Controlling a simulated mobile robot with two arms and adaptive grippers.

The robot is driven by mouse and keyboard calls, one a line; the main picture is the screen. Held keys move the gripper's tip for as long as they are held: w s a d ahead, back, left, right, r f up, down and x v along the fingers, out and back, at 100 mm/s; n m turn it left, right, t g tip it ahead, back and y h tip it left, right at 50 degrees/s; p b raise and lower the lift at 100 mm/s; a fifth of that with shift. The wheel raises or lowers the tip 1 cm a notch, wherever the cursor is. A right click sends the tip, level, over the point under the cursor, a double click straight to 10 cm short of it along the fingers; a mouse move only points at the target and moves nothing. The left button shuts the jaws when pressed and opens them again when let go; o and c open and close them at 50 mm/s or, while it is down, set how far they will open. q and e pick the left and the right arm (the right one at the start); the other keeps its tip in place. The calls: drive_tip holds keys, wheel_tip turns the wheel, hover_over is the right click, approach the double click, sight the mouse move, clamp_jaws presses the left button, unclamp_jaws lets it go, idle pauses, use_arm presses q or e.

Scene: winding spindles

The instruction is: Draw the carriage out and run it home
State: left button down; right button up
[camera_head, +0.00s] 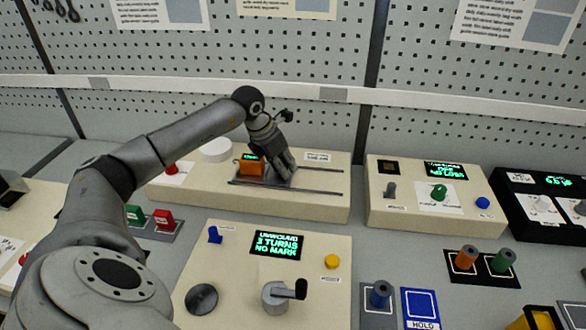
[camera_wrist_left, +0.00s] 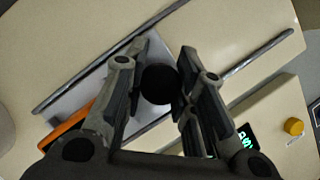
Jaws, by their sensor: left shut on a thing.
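The carriage is a grey plate (camera_wrist_left: 72,103) with an orange block (camera_head: 252,167) on it. It sits across two thin grey rails (camera_head: 318,192) on the cream back panel, towards their left part. My left gripper (camera_head: 284,174) reaches down onto the carriage just right of the orange block. In the left wrist view its fingers are closed around a round black knob (camera_wrist_left: 159,84). The join between knob and plate is hidden by the fingers. My right gripper is not in view.
The rails run clear to the right of my left gripper. A white disc (camera_head: 216,150) stands left of the carriage. A front cream panel carries a display (camera_head: 277,245) reading "UNWOUND 3 TURNS NO MARK", a crank (camera_head: 283,294) and a yellow button (camera_head: 332,261). Another panel (camera_head: 425,215) stands right.

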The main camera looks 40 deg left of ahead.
use_arm(q)
drive_tip(key=shift+a, duration=0.15)
drive_tip(key=c, duration=1.2)
unclamp_jaws()
drive_tip(key=shift+s+a, duration=0.1)
drive_tip(key=shift+s, duration=0.1)
drive_tip(key=shift+o, duration=0.2)
wheel_tip(320, 180, up, 10)
drive_tip(key=shift+w+r, duration=0.1)
